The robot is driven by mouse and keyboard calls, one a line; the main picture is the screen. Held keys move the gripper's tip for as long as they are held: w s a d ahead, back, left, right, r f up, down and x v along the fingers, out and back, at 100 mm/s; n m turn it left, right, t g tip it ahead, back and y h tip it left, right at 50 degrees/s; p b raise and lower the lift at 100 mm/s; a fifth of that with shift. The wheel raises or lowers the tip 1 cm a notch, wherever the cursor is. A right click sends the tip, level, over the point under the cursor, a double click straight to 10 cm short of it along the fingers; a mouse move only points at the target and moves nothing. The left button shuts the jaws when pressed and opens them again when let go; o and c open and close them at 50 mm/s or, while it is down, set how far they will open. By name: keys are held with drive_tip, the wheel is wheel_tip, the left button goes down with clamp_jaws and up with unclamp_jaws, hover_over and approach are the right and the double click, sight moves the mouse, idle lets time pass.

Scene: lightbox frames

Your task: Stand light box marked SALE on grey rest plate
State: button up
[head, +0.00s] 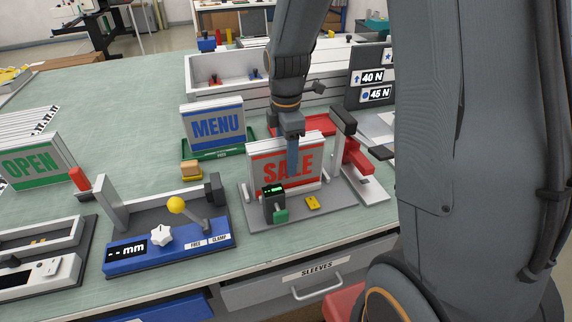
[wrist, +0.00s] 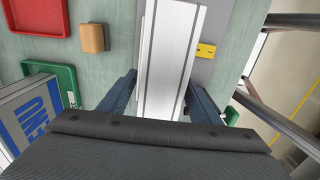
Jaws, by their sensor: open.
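The light box marked SALE (head: 268,172), white with red lettering, stands upright on a grey plate (head: 338,212) in the head view. My gripper (head: 292,152) is over it from above, with a blue finger in front of its face. In the wrist view the white top of the box (wrist: 170,50) runs between the two fingers of my gripper (wrist: 160,98). The fingers are open, with a gap visible on the left side; contact on the right is unclear. Whether this grey plate is the rest plate I cannot tell.
A small black device with a green display (head: 272,203) and a yellow piece (head: 313,202) sit in front of the box. The MENU box (head: 214,127) stands on a green tray at left. A blue fixture (head: 170,250) is at front left. A post (head: 343,120) rises at right.

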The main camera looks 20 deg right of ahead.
wheel_tip(320, 180, up, 8)
drive_tip(key=shift+r+b, duration=0.1)
drive_tip(key=shift+b, duration=0.8)
drive_tip(key=shift+r, duration=0.3)
drive_tip(key=shift+s, duration=0.1)
